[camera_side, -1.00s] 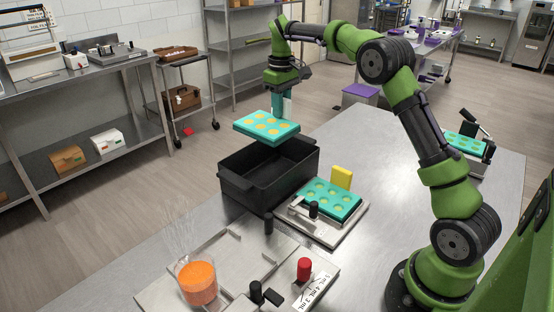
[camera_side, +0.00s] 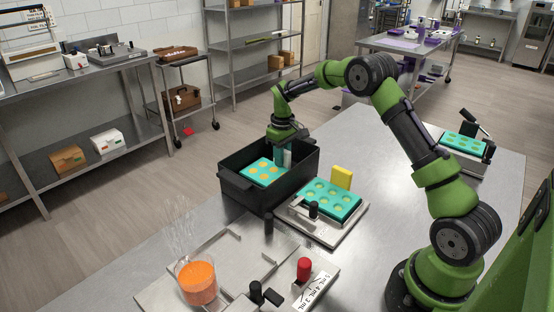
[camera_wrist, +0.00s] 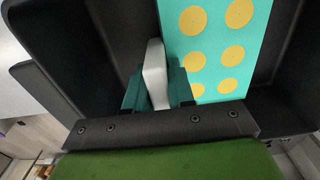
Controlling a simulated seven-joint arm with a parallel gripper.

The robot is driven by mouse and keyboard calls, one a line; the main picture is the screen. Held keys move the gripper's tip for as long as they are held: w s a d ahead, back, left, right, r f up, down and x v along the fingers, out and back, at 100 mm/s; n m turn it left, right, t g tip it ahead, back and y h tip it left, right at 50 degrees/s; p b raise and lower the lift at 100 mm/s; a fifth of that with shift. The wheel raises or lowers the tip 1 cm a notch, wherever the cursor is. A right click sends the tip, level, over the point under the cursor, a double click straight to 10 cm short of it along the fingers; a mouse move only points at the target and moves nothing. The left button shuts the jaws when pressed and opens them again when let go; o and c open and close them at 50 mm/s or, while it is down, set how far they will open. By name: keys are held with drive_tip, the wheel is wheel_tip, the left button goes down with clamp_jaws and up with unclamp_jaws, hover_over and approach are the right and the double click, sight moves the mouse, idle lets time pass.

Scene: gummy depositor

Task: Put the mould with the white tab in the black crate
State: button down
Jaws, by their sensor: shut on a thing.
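The held mould (camera_side: 262,172) is teal with several yellow-orange filled cavities. It is inside the black crate (camera_side: 240,192), below the rim, and looks about level; I cannot tell whether it touches the floor. My gripper (camera_side: 283,157) reaches down into the crate and is shut on the mould's white tab (camera_wrist: 155,72), which shows between the fingers in the wrist view. The wrist view also shows the mould (camera_wrist: 215,45) to the right of the fingers, with the crate's dark walls (camera_wrist: 110,30) around it.
A second teal mould (camera_side: 330,200) lies on a metal plate beside the crate, with a yellow tab (camera_side: 341,177). Another teal mould (camera_side: 464,143) sits far right. A cup of orange liquid (camera_side: 197,281) and a red knob (camera_side: 304,268) stand in front.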

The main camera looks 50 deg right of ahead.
drive_tip(key=shift+f, duration=0.5)
drive_tip(key=c, duration=1)
unclamp_jaws()
drive_tip(key=shift+f, duration=0.15)
drive_tip(key=shift+o, duration=0.2)
